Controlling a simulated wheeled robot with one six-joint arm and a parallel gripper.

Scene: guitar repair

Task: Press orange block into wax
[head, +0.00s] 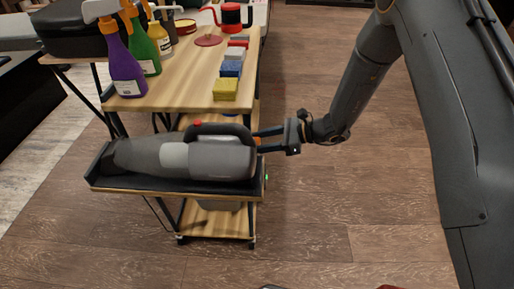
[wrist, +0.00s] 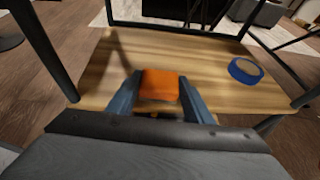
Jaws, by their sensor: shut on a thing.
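My gripper (head: 270,140) reaches in beside the cart, below its top. In the wrist view its two blue fingers (wrist: 158,92) are shut on an orange block (wrist: 159,84). The block is over a lower wooden shelf (wrist: 205,92); I cannot tell whether it touches it. In the head view the block is mostly hidden behind the vacuum. On the cart top are a round shallow tin with a yellow rim (head: 186,26) and a flat red disc (head: 208,41); I cannot tell for certain which is the wax.
A grey hand vacuum (head: 185,158) lies in a black tray (head: 103,177) close to my gripper. A blue tape roll (wrist: 246,70) lies on the shelf. Yellow (head: 226,89) and blue (head: 231,69) blocks line the top's right edge. Spray bottles (head: 121,66) stand left. Floor is clear at right.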

